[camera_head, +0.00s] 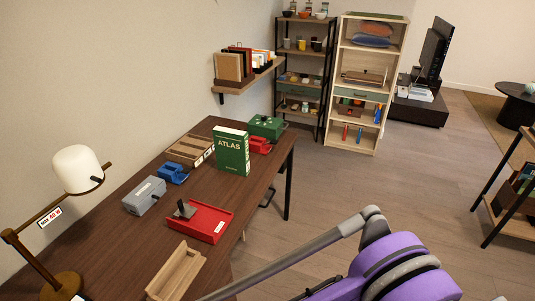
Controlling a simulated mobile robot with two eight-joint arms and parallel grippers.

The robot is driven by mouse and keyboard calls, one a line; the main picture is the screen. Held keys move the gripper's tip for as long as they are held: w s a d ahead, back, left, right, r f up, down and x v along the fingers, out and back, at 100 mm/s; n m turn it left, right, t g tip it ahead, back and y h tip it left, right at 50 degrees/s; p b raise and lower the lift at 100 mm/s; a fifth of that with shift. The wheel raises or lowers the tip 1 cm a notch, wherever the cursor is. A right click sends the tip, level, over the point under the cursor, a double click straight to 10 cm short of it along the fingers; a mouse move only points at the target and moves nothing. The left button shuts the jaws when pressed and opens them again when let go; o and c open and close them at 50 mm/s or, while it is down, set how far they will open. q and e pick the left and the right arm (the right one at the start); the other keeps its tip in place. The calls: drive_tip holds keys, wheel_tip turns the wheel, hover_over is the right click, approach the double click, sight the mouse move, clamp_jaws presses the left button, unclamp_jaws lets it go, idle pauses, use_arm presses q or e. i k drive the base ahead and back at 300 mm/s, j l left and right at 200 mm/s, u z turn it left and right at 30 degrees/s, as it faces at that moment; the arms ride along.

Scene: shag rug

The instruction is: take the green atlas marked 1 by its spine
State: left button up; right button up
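The green atlas (230,157) stands upright on the dark wooden desk (112,225), near its right-hand long edge. A broad face with the white word ATLAS is turned toward me. I cannot make out a number 1 on it at this size. Pale page edges show along its top. I cannot tell clearly which side is its spine. Nothing holds it. Neither my left nor my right gripper is in view.
Close behind the atlas are a green box (267,127) and a red device (259,145). A lamp (78,170) stands left. A purple and grey form fills the lower right.

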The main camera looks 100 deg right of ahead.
sight(232, 146)
drive_tip(key=z, duration=3.25)
drive_tip(key=l, duration=0.1)
